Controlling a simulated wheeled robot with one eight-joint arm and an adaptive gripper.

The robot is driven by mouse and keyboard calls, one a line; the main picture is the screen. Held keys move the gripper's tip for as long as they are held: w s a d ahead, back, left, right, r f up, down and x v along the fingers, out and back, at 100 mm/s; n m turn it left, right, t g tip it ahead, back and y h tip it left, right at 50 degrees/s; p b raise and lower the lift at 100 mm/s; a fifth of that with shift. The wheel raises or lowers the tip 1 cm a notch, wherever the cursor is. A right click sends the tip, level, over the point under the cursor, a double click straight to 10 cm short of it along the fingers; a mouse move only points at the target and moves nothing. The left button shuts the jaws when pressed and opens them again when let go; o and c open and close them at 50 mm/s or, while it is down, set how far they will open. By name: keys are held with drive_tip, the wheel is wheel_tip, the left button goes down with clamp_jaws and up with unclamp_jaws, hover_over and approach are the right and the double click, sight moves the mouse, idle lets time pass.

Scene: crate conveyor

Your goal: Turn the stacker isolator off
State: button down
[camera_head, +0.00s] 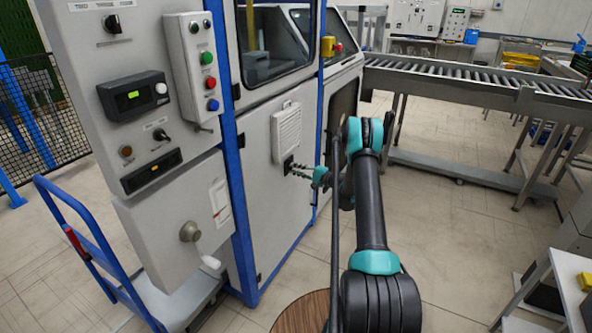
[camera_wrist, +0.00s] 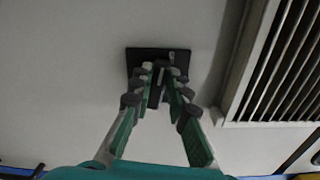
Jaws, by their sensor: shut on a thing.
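A small square black switch plate (camera_head: 288,164) sits on the grey machine panel below a louvred vent; I take it for the isolator. In the wrist view the black plate (camera_wrist: 135,56) is straight ahead, with a dark handle (camera_wrist: 155,95) at its middle. My gripper (camera_head: 294,171) reaches it from the right. In the wrist view its green-padded fingers (camera_wrist: 159,72) converge on the handle and are shut on it. The fingertips hide part of the handle, so its exact angle is hard to read.
The louvred vent (camera_wrist: 275,60) stands out close to the right of the plate. A control cabinet (camera_head: 165,215) with buttons, a display and a white-levered crank (camera_head: 191,233) is to the left. A blue trolley (camera_head: 85,240) and roller conveyor (camera_head: 470,80) flank open floor.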

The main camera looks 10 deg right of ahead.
drive_tip(key=shift+f+n, duration=0.15)
drive_tip(key=shift+n, duration=0.65)
drive_tip(key=c, duration=1.5)
unclamp_jaws()
drive_tip(key=shift+o, duration=0.2)
drive_tip(key=shift+s+d, duration=0.1)
drive_tip(key=v, duration=1.1)
drive_tip(key=shift+s+d, duration=0.2)
drive_tip(key=shift+d, duration=0.1)
